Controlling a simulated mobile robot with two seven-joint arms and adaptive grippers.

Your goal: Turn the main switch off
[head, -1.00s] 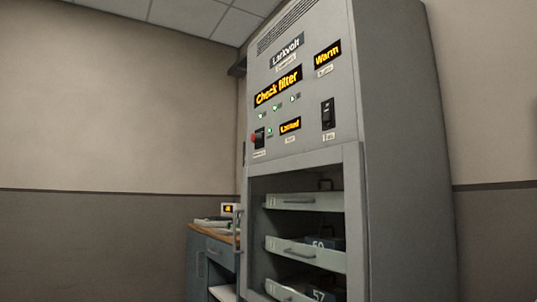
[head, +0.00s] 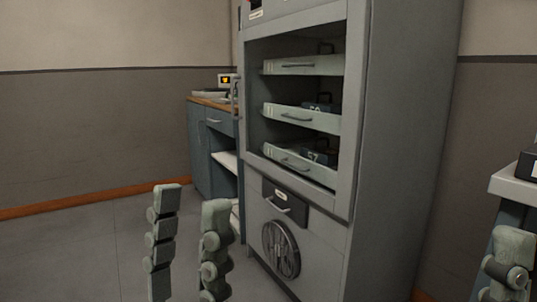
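The grey cabinet (head: 400,130) fills the middle of the head view. Its upper control panel is cut off by the top edge; only the panel's lower left corner with a small label (head: 256,14) shows. No switch can be made out as the main switch now. My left gripper (head: 190,197) is in the lower left, its two jointed fingers pointing up and well apart, with nothing between them. It is in front of the cabinet's lower left side and apart from it in the picture. My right gripper (head: 507,270) shows only partly at the lower right edge; its opening is hidden.
The cabinet has an open bay with several trays (head: 302,118), a small drawer (head: 286,208) and a round vent (head: 281,249). A blue workbench (head: 201,150) stands behind left. A pale-topped surface (head: 515,185) is at the right edge. Floor at left is clear.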

